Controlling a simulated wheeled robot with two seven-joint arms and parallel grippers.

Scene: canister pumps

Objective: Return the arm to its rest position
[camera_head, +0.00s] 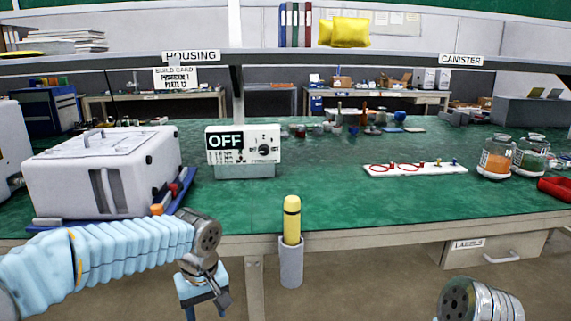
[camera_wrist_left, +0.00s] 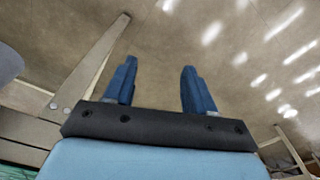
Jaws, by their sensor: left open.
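My left arm comes in from the left in the head view, in front of the bench edge. Its gripper (camera_head: 205,312) hangs below the bench top, pointing down. In the left wrist view the two blue fingers (camera_wrist_left: 157,80) are apart with nothing between them, over bare floor. My right arm (camera_head: 480,301) shows only as a link at the bottom right; its gripper is out of view.
The green bench (camera_head: 330,205) lies ahead, its front edge close to my left arm. A white housing (camera_head: 103,172) stands at the left. An OFF control box (camera_head: 243,150) is near the middle. A yellow-topped cylinder in a grey holder (camera_head: 291,262) stands at the front edge.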

